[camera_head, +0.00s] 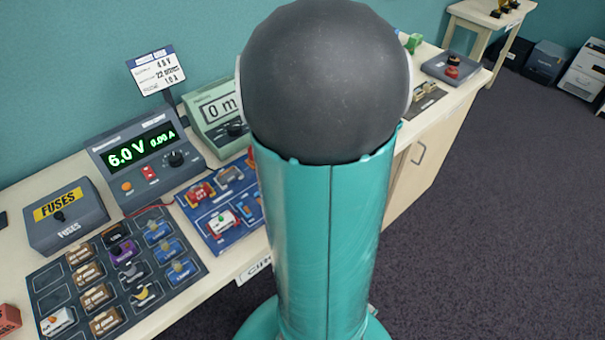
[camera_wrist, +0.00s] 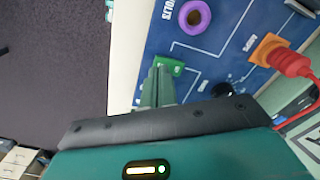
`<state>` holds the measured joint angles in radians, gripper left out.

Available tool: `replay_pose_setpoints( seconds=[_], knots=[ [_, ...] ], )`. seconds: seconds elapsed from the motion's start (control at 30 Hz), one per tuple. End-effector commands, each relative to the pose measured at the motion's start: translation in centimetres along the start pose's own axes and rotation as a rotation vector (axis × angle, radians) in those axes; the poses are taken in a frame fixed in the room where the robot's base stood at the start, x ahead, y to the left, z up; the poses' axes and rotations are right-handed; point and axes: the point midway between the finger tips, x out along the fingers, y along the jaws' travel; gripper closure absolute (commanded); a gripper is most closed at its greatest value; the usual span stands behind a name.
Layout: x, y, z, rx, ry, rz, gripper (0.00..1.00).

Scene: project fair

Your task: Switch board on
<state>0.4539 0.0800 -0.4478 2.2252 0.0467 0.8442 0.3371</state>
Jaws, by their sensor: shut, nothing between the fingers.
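The blue circuit board (camera_head: 206,219) lies on the bench in the head view, its right part hidden behind my arm. Several components sit on it, including a red one (camera_head: 200,192) and a white-and-red one (camera_head: 222,219). In the wrist view the blue board (camera_wrist: 205,55) shows white traces, a purple ring (camera_wrist: 195,17), and a red plug (camera_wrist: 290,62) at an orange terminal. My gripper (camera_wrist: 158,82) is shut and empty, its tips over or beside a small green part (camera_wrist: 168,65) at the board's edge. The tips partly cover that part; I cannot tell whether they touch it.
A fuse box (camera_head: 68,217) and a dark parts tray (camera_head: 42,280) stand at left. A grey box with a red button (camera_head: 452,68) is at far right.

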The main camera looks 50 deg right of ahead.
Motion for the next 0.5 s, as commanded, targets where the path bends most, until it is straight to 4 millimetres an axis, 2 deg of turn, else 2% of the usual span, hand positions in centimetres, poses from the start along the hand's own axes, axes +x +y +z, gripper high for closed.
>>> replay_pose_setpoints(
  seconds=[0.5],
  knots=[
    [0.74,0.02,0.02,0.0,-0.001,0.001,1.0]
  ],
)
